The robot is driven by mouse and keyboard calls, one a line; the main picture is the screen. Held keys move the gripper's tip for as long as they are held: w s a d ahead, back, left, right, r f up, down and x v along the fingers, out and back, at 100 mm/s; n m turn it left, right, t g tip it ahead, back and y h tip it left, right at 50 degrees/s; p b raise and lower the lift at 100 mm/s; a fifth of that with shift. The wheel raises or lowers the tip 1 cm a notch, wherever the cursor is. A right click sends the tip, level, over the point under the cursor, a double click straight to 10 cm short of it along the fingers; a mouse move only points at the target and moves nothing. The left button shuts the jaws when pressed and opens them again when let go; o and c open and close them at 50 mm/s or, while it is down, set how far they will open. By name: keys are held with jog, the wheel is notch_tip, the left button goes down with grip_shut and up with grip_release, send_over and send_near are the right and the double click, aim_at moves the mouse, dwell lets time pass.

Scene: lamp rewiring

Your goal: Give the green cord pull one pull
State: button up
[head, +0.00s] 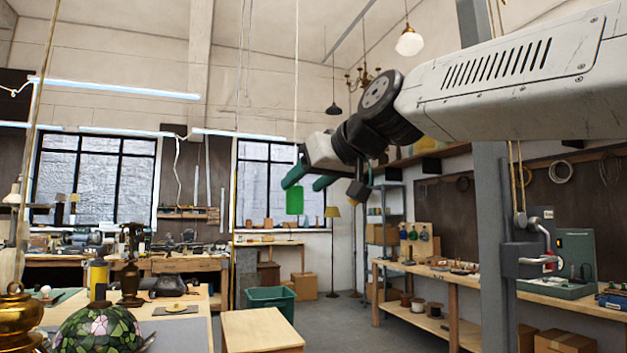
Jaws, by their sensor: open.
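The green cord pull (294,202) is a small bright green block. It hangs near the middle of the head view on a thin pale cord (296,80) coming down from above. My gripper (301,185) has two teal fingers pointing down and left. It is open, with a gap between the fingers. The left fingertip is just above the pull in the picture and overlaps the cord line. The lower cord is hidden around the gripper. I cannot tell whether the cord lies between the fingers or whether they touch the pull.
My arm reaches in from the upper right. A grey post (491,230) with a handled bracket stands at right. A stained-glass lamp shade (95,331) and brass lamp parts are on the left bench. A green bin (270,303) and a wooden box top (262,330) are below. Open floor lies in the middle.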

aim_at(290, 196)
jog(key=x, duration=0.6)
jog(key=shift+w+a+f, duration=0.1)
jog(key=shift+w+f, duration=0.05)
jog(key=shift+w, duration=0.05)
